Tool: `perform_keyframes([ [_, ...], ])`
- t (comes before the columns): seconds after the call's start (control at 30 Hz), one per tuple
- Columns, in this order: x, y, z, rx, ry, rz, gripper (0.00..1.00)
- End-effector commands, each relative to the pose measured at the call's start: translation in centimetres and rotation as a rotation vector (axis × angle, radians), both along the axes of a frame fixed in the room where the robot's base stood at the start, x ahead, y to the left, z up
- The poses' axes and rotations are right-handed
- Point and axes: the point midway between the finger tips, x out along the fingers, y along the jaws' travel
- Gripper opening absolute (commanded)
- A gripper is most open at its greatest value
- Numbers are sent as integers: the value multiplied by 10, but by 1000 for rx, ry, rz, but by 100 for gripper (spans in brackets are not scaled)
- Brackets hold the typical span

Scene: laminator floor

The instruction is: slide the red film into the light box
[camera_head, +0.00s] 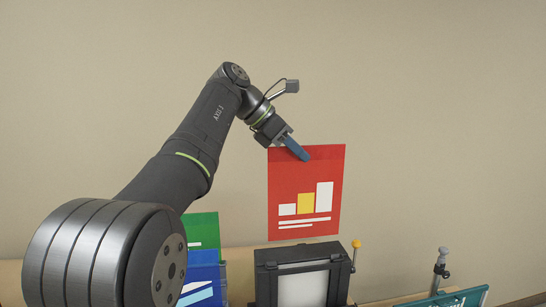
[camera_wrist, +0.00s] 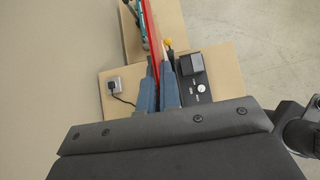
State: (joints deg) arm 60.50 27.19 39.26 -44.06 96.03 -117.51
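The red film (camera_head: 282,181) is a flat sheet with white and yellow bars printed on it. It hangs upright in the air above the light box (camera_head: 264,283), a dark frame with a pale panel. My gripper (camera_head: 301,152) is shut on the film's top edge. In the wrist view the film shows edge-on as a thin red strip (camera_wrist: 152,38) between the blue fingers (camera_wrist: 160,88). The light box shows in the wrist view (camera_wrist: 194,95) as a dark block to the right of the fingers. The film's lower edge appears clear of the box in the head view.
Green (camera_head: 201,229) and blue (camera_head: 200,270) sheets stand left of the box. A yellow-tipped post (camera_head: 356,245) stands at its right. A teal panel (camera_head: 450,299) and a dark clamp-like post (camera_head: 441,268) are farther right. A corded grey block (camera_wrist: 114,86) lies on the table.

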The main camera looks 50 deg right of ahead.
Motion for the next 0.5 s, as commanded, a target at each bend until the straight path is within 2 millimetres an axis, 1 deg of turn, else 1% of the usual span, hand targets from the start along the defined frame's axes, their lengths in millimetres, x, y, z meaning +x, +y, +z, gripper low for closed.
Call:
perform_keyframes([
  [0.03,-4,-1,1,-2,-2,-1,0],
  [0.17,-6,-2,-1,-3,-1,1,0],
  [0.5,-6,-2,-28,-2,0,0,0],
])
